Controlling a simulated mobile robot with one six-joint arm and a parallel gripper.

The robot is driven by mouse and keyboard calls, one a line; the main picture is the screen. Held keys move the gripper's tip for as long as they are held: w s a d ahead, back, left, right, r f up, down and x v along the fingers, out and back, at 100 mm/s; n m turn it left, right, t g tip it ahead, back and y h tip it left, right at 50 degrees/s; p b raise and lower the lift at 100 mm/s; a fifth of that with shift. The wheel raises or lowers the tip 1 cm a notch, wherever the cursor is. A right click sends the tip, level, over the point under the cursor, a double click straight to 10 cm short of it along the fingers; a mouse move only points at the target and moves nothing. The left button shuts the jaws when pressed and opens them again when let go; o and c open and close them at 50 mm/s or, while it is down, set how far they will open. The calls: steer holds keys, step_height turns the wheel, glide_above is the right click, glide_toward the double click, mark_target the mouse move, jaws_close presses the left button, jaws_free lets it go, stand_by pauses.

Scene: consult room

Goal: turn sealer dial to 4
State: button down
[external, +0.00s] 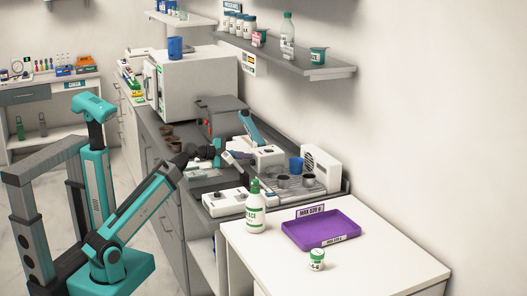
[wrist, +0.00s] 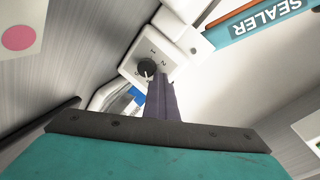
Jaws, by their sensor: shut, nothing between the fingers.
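The sealer (external: 268,153) is a white unit with a raised teal arm on the counter in the external view. Its label (wrist: 262,18) reads SEALER, upside down, in the wrist view. The dial (wrist: 147,67) is a small black knob with a pale pointer on a white panel; a 1 and a 2 show beside it. The pointer's exact setting is too small to read, and other numbers are partly hidden. My gripper (wrist: 160,78) is shut and empty, its dark fingertips right beside the dial. I cannot tell whether they touch it. In the external view my gripper is at the sealer's left.
A blue cup (external: 296,164) and dark cups stand on a rack right of the sealer. A grey-and-red machine (external: 221,117) stands behind. A white switch box (external: 225,201) lies in front. A white bottle (external: 256,213) and purple tray (external: 320,232) are on the near table.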

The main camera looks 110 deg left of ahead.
steer(key=shift+r, duration=0.3)
stand_by(0.5)
steer(key=shift+s, duration=0.1)
steer(key=shift+s+d, duration=1.1)
steer(key=shift+d, duration=0.05)
steer(key=shift+s+d+b, duration=0.55)
steer(key=shift+s+d, duration=0.4)
steer(key=shift+r, duration=0.1)
